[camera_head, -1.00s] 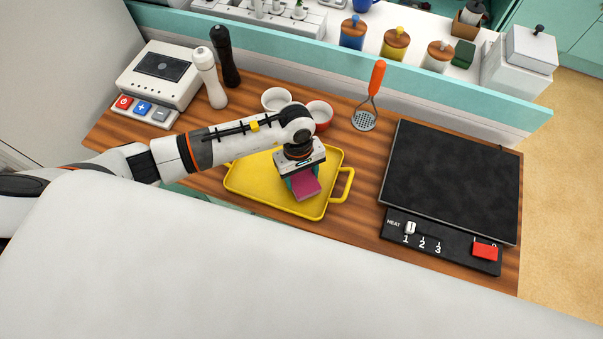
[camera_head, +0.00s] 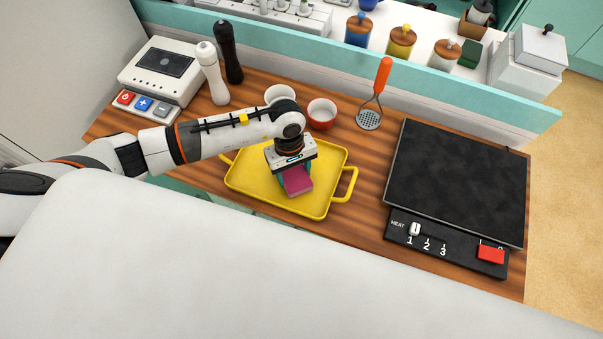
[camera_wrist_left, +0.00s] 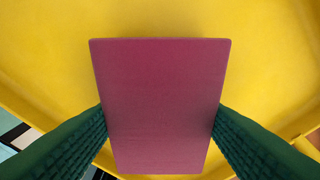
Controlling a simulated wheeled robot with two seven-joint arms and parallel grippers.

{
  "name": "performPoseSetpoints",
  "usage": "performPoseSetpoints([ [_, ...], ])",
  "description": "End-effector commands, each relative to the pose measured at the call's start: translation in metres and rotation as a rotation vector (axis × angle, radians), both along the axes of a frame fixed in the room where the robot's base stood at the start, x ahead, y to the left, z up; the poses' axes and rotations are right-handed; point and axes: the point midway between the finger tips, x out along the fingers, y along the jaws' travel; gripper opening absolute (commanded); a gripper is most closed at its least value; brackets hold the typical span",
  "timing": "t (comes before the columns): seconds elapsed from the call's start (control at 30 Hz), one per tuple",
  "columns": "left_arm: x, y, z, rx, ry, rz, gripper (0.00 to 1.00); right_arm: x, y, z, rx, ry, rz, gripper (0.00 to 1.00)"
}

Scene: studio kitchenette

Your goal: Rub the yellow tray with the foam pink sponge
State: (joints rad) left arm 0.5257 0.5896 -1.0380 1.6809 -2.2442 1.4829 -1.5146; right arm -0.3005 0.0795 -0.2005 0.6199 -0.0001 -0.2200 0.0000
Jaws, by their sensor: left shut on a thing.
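The yellow tray (camera_head: 240,180) lies on the wooden counter, with a handle at its right end. My left gripper (camera_head: 294,172) is over the middle of the tray, pointing down, shut on the pink sponge (camera_head: 298,180). In the left wrist view the sponge (camera_wrist_left: 160,105) sits between the two green fingers, with the yellow tray (camera_wrist_left: 270,60) filling the background. The sponge is at or very near the tray surface; I cannot tell whether it touches. My right gripper is not in view.
A red bowl (camera_head: 322,113) and a white bowl (camera_head: 279,93) stand just behind the tray. A black hotplate (camera_head: 456,180) is to the right. Salt and pepper mills (camera_head: 213,75) and a white appliance (camera_head: 160,70) are at the left.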

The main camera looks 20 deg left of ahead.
Motion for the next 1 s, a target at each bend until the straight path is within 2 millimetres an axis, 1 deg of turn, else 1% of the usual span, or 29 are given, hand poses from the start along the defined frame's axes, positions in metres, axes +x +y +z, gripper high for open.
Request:
performPoseSetpoints([
  [0.03, 0.0, 0.004, -0.001, 0.001, -0.001, 0.0, 0.4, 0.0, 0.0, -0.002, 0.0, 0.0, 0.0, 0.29],
  [0.13, 0.0, 0.008, 0.0, 0.0, -0.002, -0.001, 0.4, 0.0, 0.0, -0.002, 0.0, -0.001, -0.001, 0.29],
  [0.23, 0.001, 0.009, 0.0, 0.0, -0.002, -0.001, 0.4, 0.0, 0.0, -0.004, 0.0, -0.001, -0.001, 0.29],
  [0.4, 0.001, 0.009, -0.004, 0.001, -0.001, 0.0, 0.4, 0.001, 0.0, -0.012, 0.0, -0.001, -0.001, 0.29],
  [0.47, 0.0, 0.008, -0.004, 0.0, 0.0, 0.0, 0.4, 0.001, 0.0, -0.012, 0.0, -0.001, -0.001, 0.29],
  [0.57, 0.0, 0.003, -0.004, -0.002, 0.0, -0.001, 0.4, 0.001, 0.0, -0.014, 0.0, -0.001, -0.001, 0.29],
  [0.83, -0.002, -0.022, -0.008, -0.003, 0.001, -0.003, 0.4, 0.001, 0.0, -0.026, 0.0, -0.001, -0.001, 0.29],
  [0.97, -0.003, -0.028, -0.009, -0.001, 0.003, -0.002, 0.4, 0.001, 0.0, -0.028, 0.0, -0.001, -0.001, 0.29],
  [1.0, -0.003, -0.028, -0.009, 0.0, 0.004, -0.002, 0.37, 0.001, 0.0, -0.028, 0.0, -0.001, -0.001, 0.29],
])
